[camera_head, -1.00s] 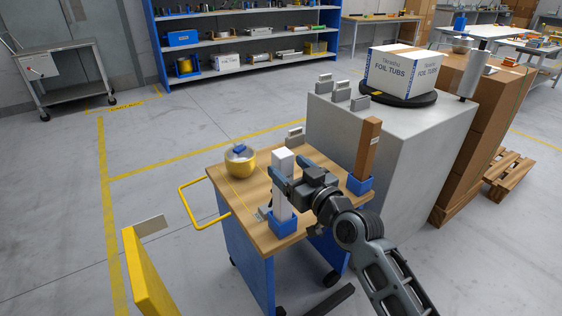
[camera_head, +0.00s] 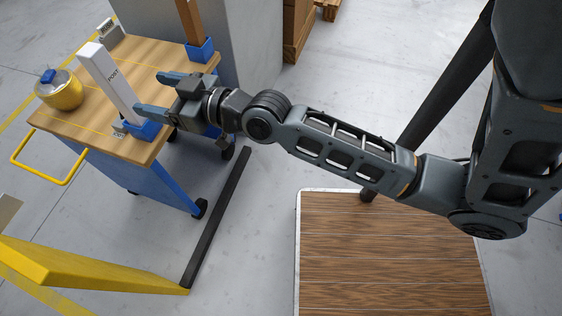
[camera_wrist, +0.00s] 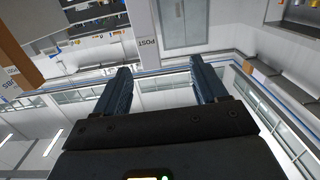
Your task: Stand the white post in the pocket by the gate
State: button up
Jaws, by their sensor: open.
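My gripper (camera_head: 149,92) is open and empty, to the right of the post in the head view. Its fingertips point toward the post and appear just short of it. In the wrist view the post (camera_wrist: 148,46) shows between and beyond the two fingers. The post's foot is hidden inside the pocket. A small tag (camera_head: 119,130) stands beside this pocket; I cannot read it, and I cannot identify a gate.
A brown post (camera_head: 191,20) stands in another blue pocket (camera_head: 200,51) at the cart's right. A yellow pot (camera_head: 60,92) with a blue knob sits at the left. A grey tag (camera_head: 106,28) is behind the white post. A yellow barrier (camera_head: 85,268) is at lower left.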

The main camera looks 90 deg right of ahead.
jog(key=s+a+n+g+y, duration=0.1)
jog(key=s+a+y, duration=0.1)
jog(key=s+a, duration=0.6)
jog(key=s+a+r+n+g+y, duration=0.1)
jog(key=s+a+y, duration=0.1)
jog(key=s+a, duration=0.6)
jog(key=s, duration=0.7)
jog(key=shift+s+n+y, duration=0.25)
jog(key=shift+n+y, duration=0.05)
jog(key=shift+r, duration=0.1)
